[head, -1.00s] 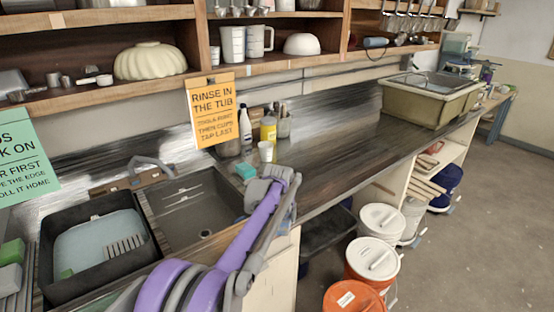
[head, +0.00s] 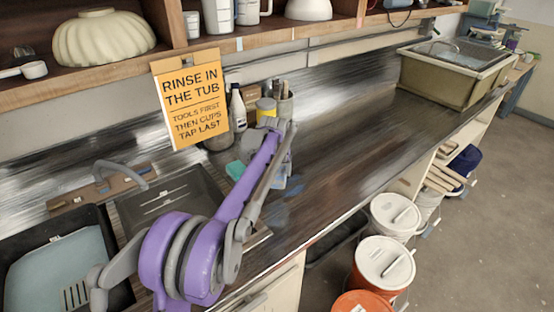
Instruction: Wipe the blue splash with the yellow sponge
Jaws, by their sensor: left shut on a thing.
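A dark blue smear, the blue splash (head: 281,214), lies on the dark counter near its front edge, just right of my left forearm. My left arm comes up from the lower left and bends down at the wrist. My left gripper (head: 284,184) is low over the counter by the splash, mostly hidden behind the forearm. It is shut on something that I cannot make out. I cannot see the yellow sponge. My right gripper is out of view.
A teal block (head: 235,170) lies behind my forearm. The sink (head: 170,195) is at left. The counter right of my arm is clear up to an olive tub (head: 440,80).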

